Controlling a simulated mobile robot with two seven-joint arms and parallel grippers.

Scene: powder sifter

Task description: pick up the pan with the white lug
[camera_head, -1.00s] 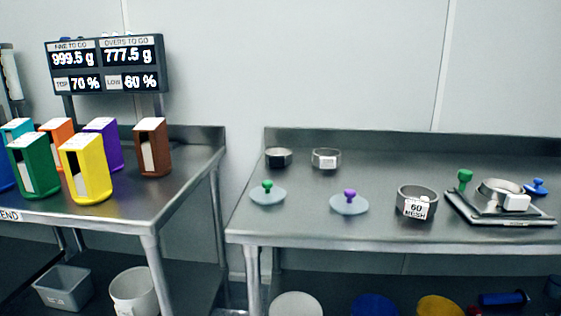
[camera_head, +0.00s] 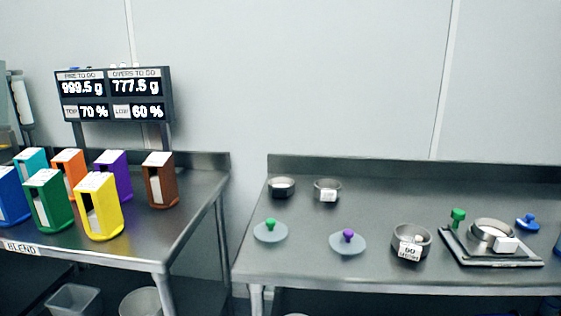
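A small round metal pan (camera_head: 327,185) with a white lug on its front stands upright at the back of the right steel table. A similar pan (camera_head: 281,186) with a dark front stands to its left. Another metal ring or pan (camera_head: 491,231) sits on the flat scale (camera_head: 478,256) at the right, with a white block at its front right; I cannot tell whether that block is a lug. Neither of my grippers is in view.
Lids with a green knob (camera_head: 271,232) and a purple knob (camera_head: 347,243) lie in front of the pans. A sieve (camera_head: 411,239) labelled 60 stands right of them. Coloured dispensers (camera_head: 98,207) crowd the left table (camera_head: 175,227). A gap separates the tables.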

